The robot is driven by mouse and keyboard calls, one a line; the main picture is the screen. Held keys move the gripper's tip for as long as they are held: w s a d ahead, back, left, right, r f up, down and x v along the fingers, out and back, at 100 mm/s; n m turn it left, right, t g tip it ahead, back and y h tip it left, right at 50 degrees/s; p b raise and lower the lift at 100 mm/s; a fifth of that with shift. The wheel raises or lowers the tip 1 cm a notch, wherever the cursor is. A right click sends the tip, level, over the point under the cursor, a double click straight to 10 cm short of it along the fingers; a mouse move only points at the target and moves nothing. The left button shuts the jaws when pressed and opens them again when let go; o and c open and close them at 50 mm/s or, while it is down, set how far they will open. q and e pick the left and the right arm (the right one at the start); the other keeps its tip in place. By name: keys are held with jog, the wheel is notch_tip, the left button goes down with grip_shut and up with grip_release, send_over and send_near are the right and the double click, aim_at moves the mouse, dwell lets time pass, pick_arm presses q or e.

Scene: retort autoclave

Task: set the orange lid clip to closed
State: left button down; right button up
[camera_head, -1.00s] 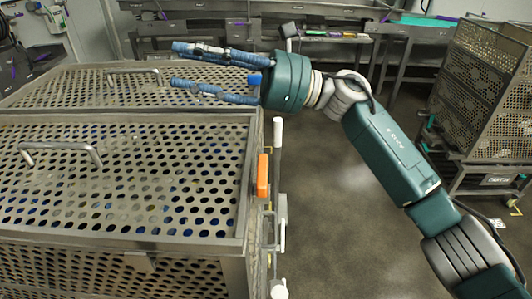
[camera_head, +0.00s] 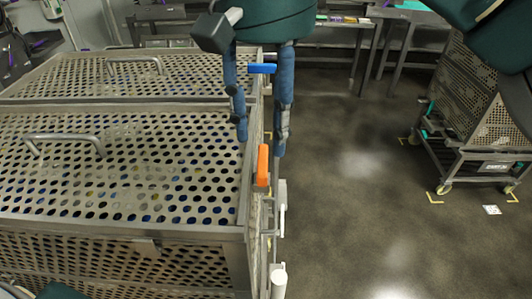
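The orange lid clip (camera_head: 262,166) stands upright at the right edge of the nearer perforated basket lid (camera_head: 120,165). My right gripper (camera_head: 260,146) points down from the top of the view. Its two blue fingers are spread apart, one over the lid's right edge and one to the right of the basket. The fingertips are just above the clip in the picture, with nothing held between them. Whether they touch the clip cannot be told. My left gripper is not in view.
A blue clip (camera_head: 262,68) sits on the farther basket's lid (camera_head: 100,75), seen between my fingers. Metal handles (camera_head: 65,142) rise from the lids. White-ended rods (camera_head: 279,280) stand along the cart's right side. A perforated cart (camera_head: 475,110) stands at right, with open floor between.

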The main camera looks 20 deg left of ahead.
aim_at(266, 163)
jog(key=shift+f+p, duration=0.7)
jog(key=shift+f, duration=2.25)
grip_shut()
